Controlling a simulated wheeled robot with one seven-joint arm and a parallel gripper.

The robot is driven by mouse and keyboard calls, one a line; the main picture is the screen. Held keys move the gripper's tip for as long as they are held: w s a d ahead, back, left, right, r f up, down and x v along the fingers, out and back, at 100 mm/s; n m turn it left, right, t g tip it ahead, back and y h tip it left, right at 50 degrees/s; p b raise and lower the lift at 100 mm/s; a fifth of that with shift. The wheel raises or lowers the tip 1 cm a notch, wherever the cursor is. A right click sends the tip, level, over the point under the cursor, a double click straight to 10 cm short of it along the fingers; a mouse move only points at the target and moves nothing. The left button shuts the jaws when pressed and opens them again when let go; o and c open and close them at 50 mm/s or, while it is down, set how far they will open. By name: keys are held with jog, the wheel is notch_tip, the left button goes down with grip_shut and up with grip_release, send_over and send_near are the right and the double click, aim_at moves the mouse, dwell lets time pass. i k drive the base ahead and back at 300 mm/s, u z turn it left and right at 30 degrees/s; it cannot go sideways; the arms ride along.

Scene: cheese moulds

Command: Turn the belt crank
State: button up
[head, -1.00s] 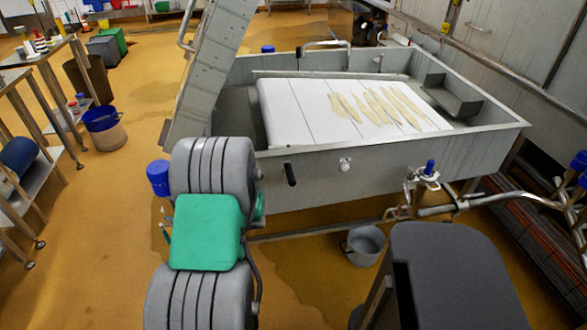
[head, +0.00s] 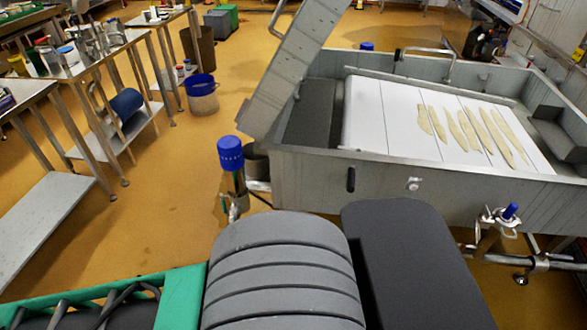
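The steel vat (head: 310,163) stands at the upper right with a white slatted belt (head: 376,115) inside; pale strips lie on it. On the vat's near wall is a short black upright handle (head: 351,180), which may be the belt crank. A small whitish knob (head: 413,184) sits to its right. My grey ribbed arm with a green part fills the lower middle and lower left, below and in front of the vat. My gripper is not in the picture, so its opening and any contact are hidden.
A tilted steel panel (head: 300,65) rises at the vat's left end. A blue-capped metal fitting (head: 230,155) stands near that end. A blue-tipped valve and pipe (head: 505,215) are at right. Steel tables (head: 75,68) and a bucket (head: 201,98) are left, with open floor between.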

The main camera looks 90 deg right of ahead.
aim_at(350, 174)
jog(key=u, duration=0.55)
jog(key=k, duration=1.15)
jog(key=z, duration=1.45)
jog(key=i, duration=0.5)
jog(key=u, duration=0.05)
